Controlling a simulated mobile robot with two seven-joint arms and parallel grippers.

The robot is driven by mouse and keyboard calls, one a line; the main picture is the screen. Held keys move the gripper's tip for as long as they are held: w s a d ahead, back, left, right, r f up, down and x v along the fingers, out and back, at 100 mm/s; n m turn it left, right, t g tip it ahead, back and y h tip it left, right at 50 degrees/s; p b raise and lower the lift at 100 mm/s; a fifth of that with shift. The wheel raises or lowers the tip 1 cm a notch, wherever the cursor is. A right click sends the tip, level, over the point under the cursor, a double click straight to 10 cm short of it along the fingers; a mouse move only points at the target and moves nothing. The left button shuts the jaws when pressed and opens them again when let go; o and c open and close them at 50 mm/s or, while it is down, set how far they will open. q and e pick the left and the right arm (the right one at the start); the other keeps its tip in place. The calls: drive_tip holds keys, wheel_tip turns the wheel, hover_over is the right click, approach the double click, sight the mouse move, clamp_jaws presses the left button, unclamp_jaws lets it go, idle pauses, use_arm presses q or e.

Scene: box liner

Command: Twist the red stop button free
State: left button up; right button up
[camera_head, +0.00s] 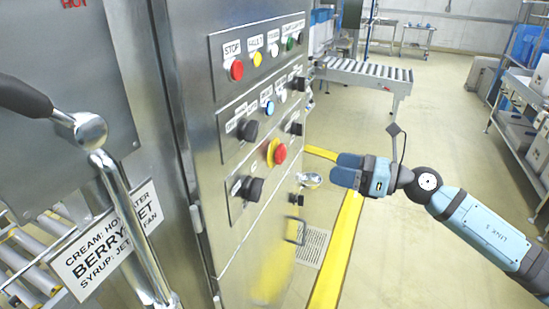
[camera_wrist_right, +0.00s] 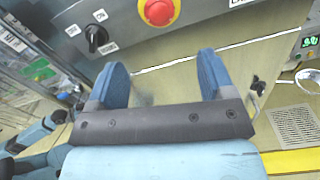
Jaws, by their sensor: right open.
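A red mushroom button (camera_head: 280,153) on a yellow collar sits on the lower panel of the steel cabinet. It also shows at the top of the right wrist view (camera_wrist_right: 158,10), beyond the fingertips. A smaller flat red button (camera_head: 236,70) under a STOP label is on the upper panel. My right gripper (camera_head: 340,169) is to the right of the mushroom button and slightly lower in the head view, apart from it. Its two blue fingers stand open and empty in the right wrist view (camera_wrist_right: 162,72). My left gripper is not in view.
Black knobs (camera_head: 247,188) and a blue button (camera_head: 268,107) are near the mushroom button. A small chrome fitting (camera_head: 311,180) juts from the cabinet near my right fingers. A chrome lever (camera_head: 128,215) stands at left. Open floor lies right, with shelving (camera_head: 520,120) beyond.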

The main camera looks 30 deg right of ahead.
sight(286, 155)
drive_tip(key=p+x, duration=0.3)
drive_tip(key=x, duration=0.9)
drive_tip(key=shift+r+p, duration=0.15)
drive_tip(key=shift+p, duration=0.15)
drive_tip(key=shift+w+a, duration=0.5)
drive_tip(key=shift+w, duration=0.05)
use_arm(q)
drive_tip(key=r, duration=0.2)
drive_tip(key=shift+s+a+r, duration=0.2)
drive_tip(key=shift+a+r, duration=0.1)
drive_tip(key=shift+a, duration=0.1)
use_arm(e)
drive_tip(key=shift+c, duration=0.2)
drive_tip(key=c, duration=0.9)
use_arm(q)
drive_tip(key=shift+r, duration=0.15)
